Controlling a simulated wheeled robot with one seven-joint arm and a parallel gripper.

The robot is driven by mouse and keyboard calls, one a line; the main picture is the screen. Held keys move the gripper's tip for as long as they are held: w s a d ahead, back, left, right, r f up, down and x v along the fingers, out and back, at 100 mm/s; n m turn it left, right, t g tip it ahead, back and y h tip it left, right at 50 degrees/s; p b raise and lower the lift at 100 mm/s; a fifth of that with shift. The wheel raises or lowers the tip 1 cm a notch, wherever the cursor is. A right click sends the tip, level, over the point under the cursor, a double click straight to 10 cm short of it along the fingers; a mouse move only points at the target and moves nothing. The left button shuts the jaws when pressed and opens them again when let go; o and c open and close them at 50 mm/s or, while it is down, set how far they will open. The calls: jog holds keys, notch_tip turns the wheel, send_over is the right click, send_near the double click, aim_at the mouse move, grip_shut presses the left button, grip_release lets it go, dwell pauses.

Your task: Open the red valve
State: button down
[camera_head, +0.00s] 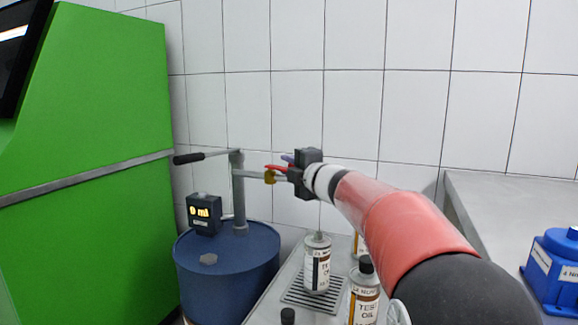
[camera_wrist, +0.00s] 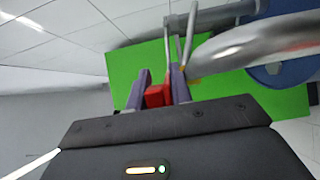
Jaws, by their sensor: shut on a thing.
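The red valve's handle (camera_head: 274,167) is a small red lever above a brass-coloured valve body (camera_head: 270,177) on the pump's grey spout pipe. My gripper (camera_head: 286,167) reaches the valve from the right and is shut on the red handle. In the wrist view the red handle (camera_wrist: 155,97) sits between the two purple fingers of my gripper (camera_wrist: 159,88). The fingers hide part of it. The lever appears roughly in line with the pipe, but its exact angle is hard to tell.
The pump stands on a blue drum (camera_head: 225,262) with a display (camera_head: 204,213) reading 0 ml. A bottle (camera_head: 317,268) stands on a drain grate (camera_head: 312,303) below the valve; more bottles are nearby. A green cabinet (camera_head: 100,130) is at left, a blue container (camera_head: 556,262) at right.

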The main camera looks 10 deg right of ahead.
jog(key=shift+d+r, duration=0.1)
jog(key=shift+r, duration=0.4)
jog(key=c, duration=1.4)
grip_release()
jog(key=shift+c, duration=0.2)
jog(key=shift+o, duration=0.3)
jog(key=shift+f, duration=0.1)
jog(key=shift+f, duration=0.35)
